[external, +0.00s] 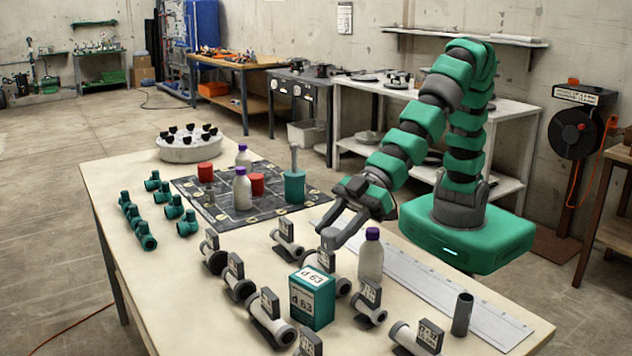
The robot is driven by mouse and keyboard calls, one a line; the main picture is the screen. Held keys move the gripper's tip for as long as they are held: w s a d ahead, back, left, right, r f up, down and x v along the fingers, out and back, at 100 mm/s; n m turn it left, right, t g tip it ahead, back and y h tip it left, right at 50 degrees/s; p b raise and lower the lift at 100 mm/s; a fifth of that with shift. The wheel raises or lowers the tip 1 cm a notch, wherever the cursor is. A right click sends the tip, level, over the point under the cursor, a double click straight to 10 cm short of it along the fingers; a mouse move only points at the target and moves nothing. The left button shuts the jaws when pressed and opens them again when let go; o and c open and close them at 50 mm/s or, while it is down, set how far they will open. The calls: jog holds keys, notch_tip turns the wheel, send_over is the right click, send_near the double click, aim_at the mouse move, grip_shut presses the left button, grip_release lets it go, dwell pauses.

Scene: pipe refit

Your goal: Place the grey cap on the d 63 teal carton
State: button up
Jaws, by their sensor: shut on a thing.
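The d 63 teal carton (312,301) stands upright near the front middle of the table, with white labels on its top and front. My gripper (330,237) points down and left, just behind and above the carton. Its jaws are shut on a small grey thing, which I take to be the grey cap; the fingers mostly hide it. A dark tag shows right at the fingertips, and I cannot tell whether it belongs to the held piece or to a grey fitting behind.
Several grey tagged fittings (240,288) surround the carton. A purple-capped bottle (370,262) stands close right of my gripper. A dark upright tube (462,314) stands on the right. Teal fittings (187,223) and a dark mat (210,212) with bottles and red pots lie farther back.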

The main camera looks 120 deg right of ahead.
aim_at(328, 245)
jog(key=w, duration=0.2)
jog(key=w+a, duration=0.1)
jog(key=w, duration=0.2)
jog(key=shift+w+a+f+b, duration=0.15)
jog(key=shift+f+b, duration=0.05)
jog(key=shift+b, duration=0.1)
jog(key=shift+w+f, duration=0.15)
jog(key=shift+f, duration=0.05)
notch_tip(328, 245, down, 4)
jog(key=shift+r+b, duration=0.25)
jog(key=shift+b, duration=0.35)
jog(key=shift+r, duration=0.1)
jog(key=o, duration=0.9)
jog(key=shift+o, duration=0.2)
jog(key=shift+r, duration=0.1)
